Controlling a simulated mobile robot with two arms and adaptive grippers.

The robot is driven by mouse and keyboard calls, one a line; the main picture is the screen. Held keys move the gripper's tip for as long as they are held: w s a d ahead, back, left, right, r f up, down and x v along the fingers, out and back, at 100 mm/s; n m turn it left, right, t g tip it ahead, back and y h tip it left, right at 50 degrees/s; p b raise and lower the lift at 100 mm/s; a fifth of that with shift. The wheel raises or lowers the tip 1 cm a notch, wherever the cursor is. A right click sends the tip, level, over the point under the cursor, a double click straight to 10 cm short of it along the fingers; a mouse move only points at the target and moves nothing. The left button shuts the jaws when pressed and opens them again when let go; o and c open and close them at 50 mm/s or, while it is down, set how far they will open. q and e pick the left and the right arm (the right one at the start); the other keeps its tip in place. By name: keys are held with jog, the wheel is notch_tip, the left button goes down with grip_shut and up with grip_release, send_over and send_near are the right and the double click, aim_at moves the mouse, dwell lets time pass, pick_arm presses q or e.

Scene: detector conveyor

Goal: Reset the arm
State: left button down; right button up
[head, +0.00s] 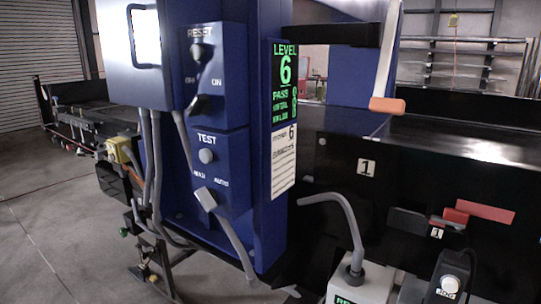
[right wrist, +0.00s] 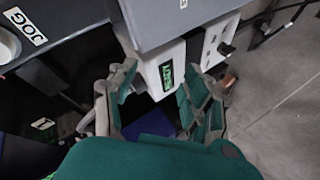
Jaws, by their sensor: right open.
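In the head view, a white slanted arm with an orange end (head: 388,104) hangs at the right of the blue detector housing (head: 270,215), above the black conveyor surface. A grey-white box (head: 358,285) with a partly cut-off green label stands at the bottom, with a grey hose rising from its top. In the right wrist view, my right gripper (right wrist: 158,88) is open. Its green-padded fingers lie either side of a white box (right wrist: 160,62) with a green-lettered label; I cannot tell whether they touch it. My left gripper shows in neither view.
The housing carries a RESET switch panel (head: 205,80), a TEST panel (head: 208,170) and a green-lettered LEVEL 6 display (head: 284,75). A black control with a white button (head: 450,280) stands at lower right. A JOG label (right wrist: 25,25) shows at the wrist view's upper left. Open floor lies left.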

jog(key=s+a+f+m+g+y, duration=0.1)
jog(key=s+a+f+m+g, duration=0.2)
jog(key=s, duration=0.4)
jog(key=s+a+f+m+g, duration=0.1)
jog(key=s+f+m+g, duration=0.15)
jog(key=s+f, duration=0.4)
jog(key=s+a+f+m+g+y, duration=0.1)
jog(key=s+a+f+m+g, duration=0.1)
jog(key=s+f+g, duration=0.35)
jog(key=s+f+b, duration=0.2)
jog(key=f+b, duration=0.1)
jog(key=f, duration=1.3)
jog(key=s+f+b, duration=0.2)
jog(key=f+b, duration=0.1)
jog(key=f, duration=1.3)
jog(key=s+d+f+n+b, duration=0.1)
jog(key=s+d+f+b, duration=0.2)
jog(key=s+f, duration=1.2)
notch_tip(320, 180, down, 3)
jog(key=shift+d+r, duration=0.15)
jog(key=shift+d, duration=0.1)
jog(key=shift+s, duration=0.1)
